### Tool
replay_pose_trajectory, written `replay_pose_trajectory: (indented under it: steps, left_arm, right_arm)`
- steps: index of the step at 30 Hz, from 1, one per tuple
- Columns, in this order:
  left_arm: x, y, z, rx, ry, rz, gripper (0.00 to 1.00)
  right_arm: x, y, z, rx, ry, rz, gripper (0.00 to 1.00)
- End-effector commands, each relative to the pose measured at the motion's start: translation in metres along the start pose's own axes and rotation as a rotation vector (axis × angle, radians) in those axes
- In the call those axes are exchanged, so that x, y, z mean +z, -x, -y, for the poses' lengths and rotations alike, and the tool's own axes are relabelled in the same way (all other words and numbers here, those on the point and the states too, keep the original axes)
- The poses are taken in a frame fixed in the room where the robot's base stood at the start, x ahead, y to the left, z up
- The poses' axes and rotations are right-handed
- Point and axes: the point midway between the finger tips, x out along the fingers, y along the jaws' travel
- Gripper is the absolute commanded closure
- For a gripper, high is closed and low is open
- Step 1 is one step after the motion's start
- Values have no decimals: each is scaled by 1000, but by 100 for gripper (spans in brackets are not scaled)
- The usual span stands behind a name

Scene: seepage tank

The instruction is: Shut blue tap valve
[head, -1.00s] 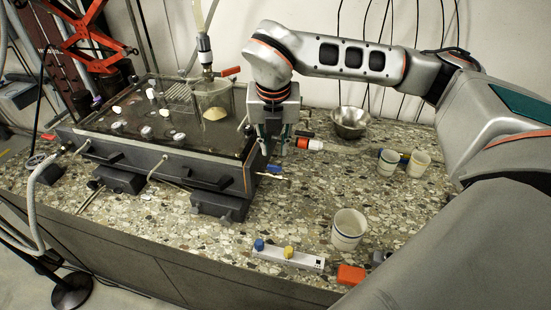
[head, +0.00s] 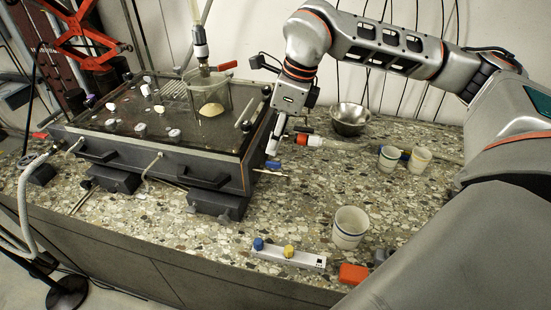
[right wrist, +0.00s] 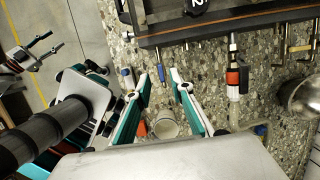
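In the right wrist view a blue tap handle (right wrist: 160,73) points from the tank's side to between my right gripper's fingertips (right wrist: 159,78). In the head view this gripper (head: 272,146) points down by the tank's (head: 205,158) right side, just above a blue tap handle (head: 273,167). I cannot tell which wrist-view handle that is. My left gripper (right wrist: 50,42) shows small at the wrist view's upper left, its fingers apart.
A red and white valve (head: 309,140) on a hose is close right of my right gripper. A metal bowl (head: 350,118), cups (head: 349,228), a white strip with knobs (head: 288,256) and a red block (head: 352,274) stand on the stone counter.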

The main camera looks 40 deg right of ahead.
Motion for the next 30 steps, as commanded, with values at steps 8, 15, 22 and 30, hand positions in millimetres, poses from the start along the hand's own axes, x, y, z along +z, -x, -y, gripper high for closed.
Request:
replay_pose_trajectory:
  steps: [8,15,22,30]
  left_arm:
    - [25,-13,3,-12,-26,15,59]
    - [14,-19,11,-26,-34,-5,59]
    - [18,-18,9,-23,-36,4,59]
    - [22,-17,6,-17,-35,9,59]
  right_arm:
    - [-11,-43,0,2,-9,-7,78]
    - [-14,-56,0,-1,-8,-2,78]
    - [-15,-58,0,-3,-8,0,78]
    - [-15,-58,0,-3,-9,-1,100]
